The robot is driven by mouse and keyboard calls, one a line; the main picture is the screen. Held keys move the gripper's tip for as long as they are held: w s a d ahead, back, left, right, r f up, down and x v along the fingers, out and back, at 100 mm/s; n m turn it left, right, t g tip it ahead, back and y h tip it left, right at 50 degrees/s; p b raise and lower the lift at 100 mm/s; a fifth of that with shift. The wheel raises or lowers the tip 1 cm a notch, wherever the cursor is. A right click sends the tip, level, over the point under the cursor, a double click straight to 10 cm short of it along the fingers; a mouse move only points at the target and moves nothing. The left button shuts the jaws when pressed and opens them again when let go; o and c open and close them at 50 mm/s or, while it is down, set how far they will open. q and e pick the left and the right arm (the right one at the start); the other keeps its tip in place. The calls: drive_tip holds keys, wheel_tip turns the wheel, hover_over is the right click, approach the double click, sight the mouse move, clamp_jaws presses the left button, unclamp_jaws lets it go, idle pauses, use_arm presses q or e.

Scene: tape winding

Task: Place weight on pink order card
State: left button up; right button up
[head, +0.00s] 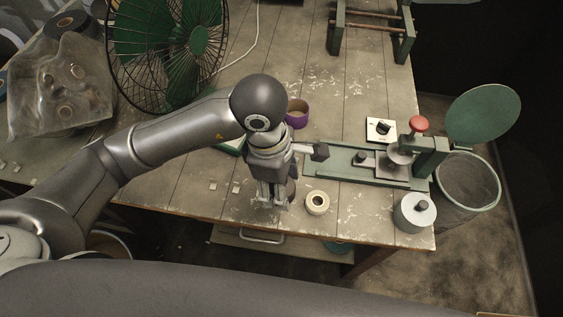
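My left gripper (273,199) points down over the front part of the workbench, left of a cream tape roll (317,203). Its fingers are seen from above. A dark rounded shape shows beside them, and I cannot tell whether they hold it. A grey metal cylinder with a knob on top (415,213), which looks like a weight, stands at the bench's front right corner, apart from the gripper. I see no pink order card; the arm and gripper hide part of the bench. My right gripper is not in view.
A green winding device with a red knob (419,124) stands right of the gripper. A purple roll (297,114) lies behind it. A green fan (168,50) and a clear plastic bag (62,82) are at left. A wire bin (468,183) stands beyond the right edge.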

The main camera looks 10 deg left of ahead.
use_arm(q)
drive_tip(key=w+f+p, duration=0.1)
drive_tip(key=w+f, duration=0.1)
drive_tip(key=w, duration=0.2)
drive_tip(key=w+a+f+p, duration=0.1)
drive_tip(key=w+f, duration=0.2)
drive_tip(key=w, duration=0.1)
drive_tip(key=w+f+p, duration=0.1)
drive_tip(key=w+f, duration=0.2)
drive_tip(key=w, duration=0.1)
drive_tip(key=shift+a+f, duration=0.25)
drive_tip(key=shift+a, duration=0.15)
drive_tip(key=shift+w+f, duration=0.3)
drive_tip(key=shift+f, duration=0.05)
wheel_tip(320, 180, down, 3)
drive_tip(key=shift+a+r+p, duration=0.1)
drive_tip(key=shift+p, duration=0.75)
drive_tip(key=shift+w+f, duration=0.1)
drive_tip(key=shift+f, duration=0.1)
drive_tip(key=shift+f, duration=0.1)
